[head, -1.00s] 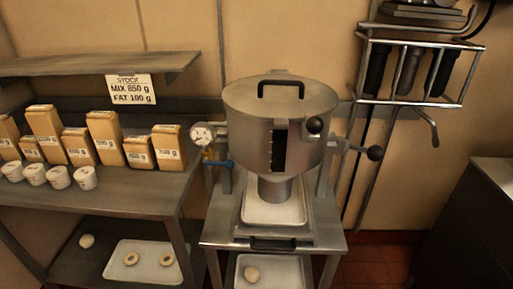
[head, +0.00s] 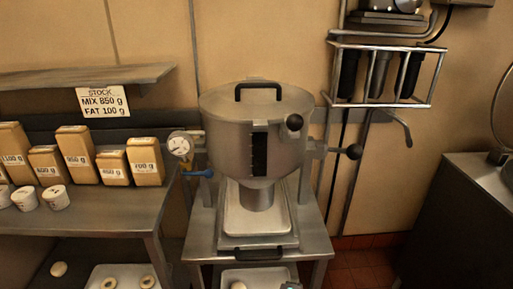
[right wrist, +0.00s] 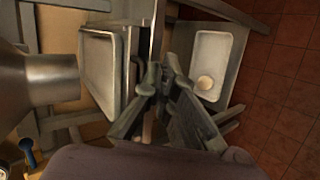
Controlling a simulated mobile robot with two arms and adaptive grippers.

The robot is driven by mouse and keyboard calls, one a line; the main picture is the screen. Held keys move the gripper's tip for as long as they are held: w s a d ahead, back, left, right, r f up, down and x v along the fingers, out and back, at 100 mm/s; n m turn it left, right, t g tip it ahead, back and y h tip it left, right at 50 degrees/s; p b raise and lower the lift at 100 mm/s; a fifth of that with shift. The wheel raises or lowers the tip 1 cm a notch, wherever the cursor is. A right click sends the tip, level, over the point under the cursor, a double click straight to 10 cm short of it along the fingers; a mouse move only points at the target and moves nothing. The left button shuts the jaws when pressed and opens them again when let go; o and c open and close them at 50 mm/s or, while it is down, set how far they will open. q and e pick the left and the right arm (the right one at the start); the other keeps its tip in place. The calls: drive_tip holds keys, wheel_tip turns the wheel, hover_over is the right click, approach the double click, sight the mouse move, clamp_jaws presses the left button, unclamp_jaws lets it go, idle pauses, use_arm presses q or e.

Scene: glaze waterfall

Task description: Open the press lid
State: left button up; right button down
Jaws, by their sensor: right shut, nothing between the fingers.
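The press (head: 225,150) is a round steel vessel standing on a steel stand. Its flat lid (head: 255,105) lies shut on top, with a black arched handle (head: 259,87). A black knob (head: 294,122) sits at the front of the lid's rim. Only a small tip of my right gripper (head: 291,286) shows at the bottom edge of the head view. In the right wrist view, my right gripper (right wrist: 158,80) is shut and empty, in front of the stand and apart from the lid. The press outlet (right wrist: 50,78) shows at left there. My left gripper is out of view.
A gauge (head: 179,145) and blue valve handle stick out left of the press, and a knobbed lever (head: 353,152) at right. A shelf table (head: 120,212) with packs and cups stands left. A wall rack (head: 385,101) hangs right. A dark cabinet (head: 455,220) stands far right.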

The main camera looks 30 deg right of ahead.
drive_tip(key=w+d+r+n+t+h, duration=0.3)
drive_tip(key=w+r+n+h, duration=0.1)
drive_tip(key=r, duration=0.4)
drive_tip(key=w+a+r+n+t+h, duration=0.1)
drive_tip(key=w+a+r+n+t, duration=0.25)
drive_tip(key=r+n+t, duration=0.4)
drive_tip(key=w+a+r+n+t+h, duration=0.15)
drive_tip(key=a+r+n+t, duration=0.3)
drive_tip(key=r+n, duration=0.5)
drive_tip(key=shift+t+y, duration=0.4)
drive_tip(key=shift+y, duration=0.05)
drive_tip(key=p+x, duration=0.5)
drive_tip(key=x, duration=0.5)
drive_tip(key=shift+w+d+r+p, duration=0.15)
drive_tip(key=shift+w+p, duration=0.05)
drive_tip(key=shift+p, duration=0.2)
wheel_tip(320, 180, up, 2)
drive_tip(key=shift+s+r+p, duration=0.1)
drive_tip(key=shift+s+p, duration=0.05)
drive_tip(key=shift+p, duration=0.7)
drive_tip(key=shift+r+p, duration=0.35)
drive_tip(key=shift+r, duration=0.05)
drive_tip(key=shift+r, duration=0.1)
